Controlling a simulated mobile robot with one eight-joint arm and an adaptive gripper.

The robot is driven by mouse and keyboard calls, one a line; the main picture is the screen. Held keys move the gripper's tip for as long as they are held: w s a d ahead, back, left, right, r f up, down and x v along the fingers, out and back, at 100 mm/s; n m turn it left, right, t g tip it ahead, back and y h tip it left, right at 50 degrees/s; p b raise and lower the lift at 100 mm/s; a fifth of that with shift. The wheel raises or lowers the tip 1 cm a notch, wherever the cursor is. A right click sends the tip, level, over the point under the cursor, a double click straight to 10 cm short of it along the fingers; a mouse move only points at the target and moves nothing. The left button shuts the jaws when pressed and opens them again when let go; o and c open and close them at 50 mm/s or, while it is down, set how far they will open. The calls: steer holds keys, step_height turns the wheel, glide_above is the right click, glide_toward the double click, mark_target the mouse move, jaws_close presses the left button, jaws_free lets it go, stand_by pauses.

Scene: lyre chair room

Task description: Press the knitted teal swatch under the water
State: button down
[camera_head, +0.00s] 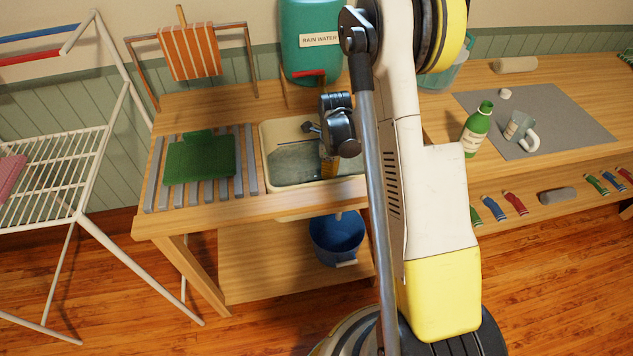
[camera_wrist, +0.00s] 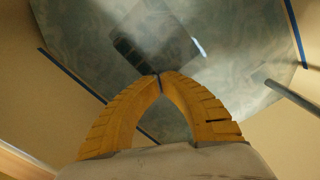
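The sink basin (camera_head: 288,183) is cream-coloured and holds grey-green water (camera_head: 295,158). My gripper (camera_head: 329,174) points down into the right part of the basin, partly hidden by my arm. In the wrist view its two yellow fingers (camera_wrist: 160,76) meet at the tips, with nothing clearly held between them. Beyond the tips lies a mottled grey-teal surface (camera_wrist: 240,75) with a dark reflection and a bright glint. I cannot tell the knitted teal swatch apart from the water there. A green fabric piece (camera_head: 200,158) lies on the slatted rack left of the basin.
A green rain-water tank (camera_head: 305,70) stands behind the basin. An orange striped cloth (camera_head: 190,52) hangs at the back left. A blue bucket (camera_head: 336,238) sits below.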

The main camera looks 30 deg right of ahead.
steer(key=shift+r+p, duration=2.1)
steer(key=shift+r, duration=1.4)
step_height(320, 180, up, 14)
steer(key=p, duration=0.8)
steer(key=shift+p, duration=0.4)
